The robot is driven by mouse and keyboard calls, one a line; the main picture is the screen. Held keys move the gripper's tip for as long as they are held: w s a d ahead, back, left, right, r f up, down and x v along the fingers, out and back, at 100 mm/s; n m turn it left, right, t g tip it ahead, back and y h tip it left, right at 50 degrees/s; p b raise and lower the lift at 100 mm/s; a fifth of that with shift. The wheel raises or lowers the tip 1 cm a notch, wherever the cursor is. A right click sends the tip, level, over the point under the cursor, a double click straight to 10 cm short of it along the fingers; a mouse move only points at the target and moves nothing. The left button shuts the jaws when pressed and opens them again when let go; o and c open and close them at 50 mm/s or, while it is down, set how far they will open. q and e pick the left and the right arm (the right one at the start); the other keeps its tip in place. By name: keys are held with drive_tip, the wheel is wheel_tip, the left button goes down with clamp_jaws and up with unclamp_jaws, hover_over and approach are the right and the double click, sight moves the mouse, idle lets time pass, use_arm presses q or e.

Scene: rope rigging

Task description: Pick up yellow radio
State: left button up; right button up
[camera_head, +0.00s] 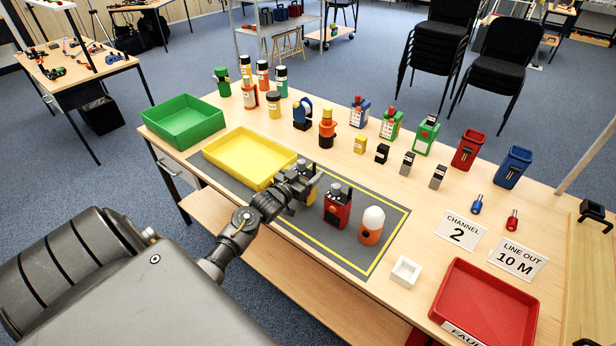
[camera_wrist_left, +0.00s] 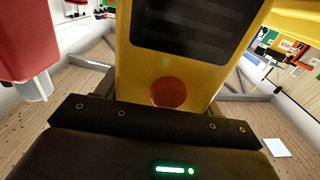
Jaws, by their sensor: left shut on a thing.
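The yellow radio (camera_wrist_left: 208,72) fills the middle of the left wrist view, with a dark grille and a round red button facing the camera. In the head view only a small yellow part of it (camera_head: 312,193) shows behind my left gripper (camera_head: 302,181). My left gripper is shut on the radio, above the grey mat near the yellow tray. I cannot tell whether the radio touches the mat. My right gripper is not in view.
A red radio (camera_head: 337,208) stands close to the right of the gripper, with an orange, white-domed beacon (camera_head: 372,226) beyond it. The yellow tray (camera_head: 226,172) is just left, the green tray (camera_head: 165,139) farther left. Several bottles and devices line the back.

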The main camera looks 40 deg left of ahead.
use_arm(q)
drive_tip(key=s+d+r+b, duration=0.2)
drive_tip(key=s+d+r, duration=0.7)
drive_tip(key=s+r, duration=0.2)
drive_tip(key=s+d+r, duration=0.2)
drive_tip(key=d+r, duration=0.1)
drive_tip(key=d, duration=1.1)
drive_tip(key=shift+d, duration=0.35)
